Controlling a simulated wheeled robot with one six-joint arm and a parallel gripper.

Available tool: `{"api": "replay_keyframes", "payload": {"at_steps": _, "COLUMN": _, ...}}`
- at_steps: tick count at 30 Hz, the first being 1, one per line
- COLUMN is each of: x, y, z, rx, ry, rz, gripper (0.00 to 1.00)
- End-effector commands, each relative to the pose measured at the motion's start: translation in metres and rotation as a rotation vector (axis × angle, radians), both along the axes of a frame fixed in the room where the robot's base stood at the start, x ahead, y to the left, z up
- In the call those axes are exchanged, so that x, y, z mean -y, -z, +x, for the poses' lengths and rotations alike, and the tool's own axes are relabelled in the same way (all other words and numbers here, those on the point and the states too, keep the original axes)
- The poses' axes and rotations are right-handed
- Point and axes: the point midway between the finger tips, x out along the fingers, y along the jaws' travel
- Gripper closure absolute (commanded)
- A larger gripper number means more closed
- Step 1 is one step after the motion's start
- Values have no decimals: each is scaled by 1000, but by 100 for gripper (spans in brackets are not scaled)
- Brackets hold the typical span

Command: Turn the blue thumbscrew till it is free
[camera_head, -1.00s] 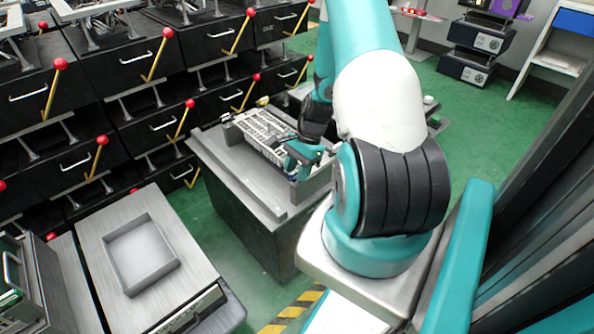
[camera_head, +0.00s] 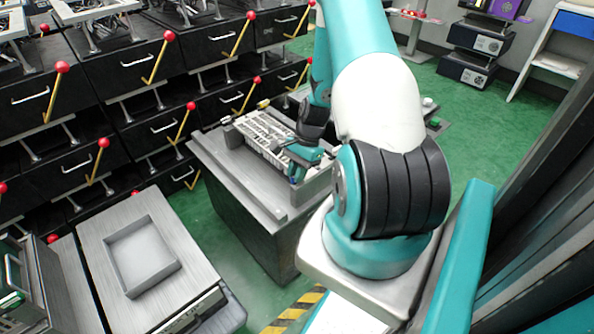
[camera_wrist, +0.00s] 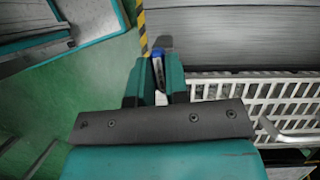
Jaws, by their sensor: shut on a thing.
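The blue thumbscrew (camera_wrist: 158,63) shows as a narrow blue piece between my fingers in the wrist view. My gripper (camera_wrist: 156,76) is shut on it, with one teal finger on each side. The fingers hide most of the screw, and its thread cannot be seen. In the head view my gripper (camera_head: 296,168) is at the near right end of the pale slatted fixture (camera_head: 263,132), which lies on a grey workbench (camera_head: 232,181). The slatted fixture also shows at right in the wrist view (camera_wrist: 262,90).
A bench with a shallow square tray (camera_head: 111,262) stands at lower left. Black drawers (camera_head: 130,62) with red-knobbed yellow levers fill the back left. Small yellow pieces (camera_head: 263,103) sit at the fixture's far end. Green floor (camera_head: 470,125) is open at right.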

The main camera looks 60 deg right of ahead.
Motion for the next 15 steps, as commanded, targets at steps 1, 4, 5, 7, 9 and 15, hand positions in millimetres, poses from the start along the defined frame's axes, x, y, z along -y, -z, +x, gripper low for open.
{"api": "replay_keyframes", "payload": {"at_steps": 1, "x": 0, "y": -2, "z": 1, "rx": 0, "ry": -34, "rz": -1, "gripper": 100}}
{"api": "replay_keyframes", "payload": {"at_steps": 4, "x": 0, "y": -3, "z": 1, "rx": 0, "ry": -114, "rz": 1, "gripper": 100}}
{"api": "replay_keyframes", "payload": {"at_steps": 5, "x": 0, "y": -3, "z": 1, "rx": -1, "ry": -140, "rz": -1, "gripper": 100}}
{"api": "replay_keyframes", "payload": {"at_steps": 7, "x": 0, "y": -3, "z": 1, "rx": -1, "ry": -204, "rz": 0, "gripper": 100}}
{"api": "replay_keyframes", "payload": {"at_steps": 9, "x": 0, "y": -3, "z": 2, "rx": -1, "ry": -272, "rz": -1, "gripper": 100}}
{"api": "replay_keyframes", "payload": {"at_steps": 15, "x": 0, "y": -2, "z": 2, "rx": 0, "ry": -462, "rz": 0, "gripper": 100}}
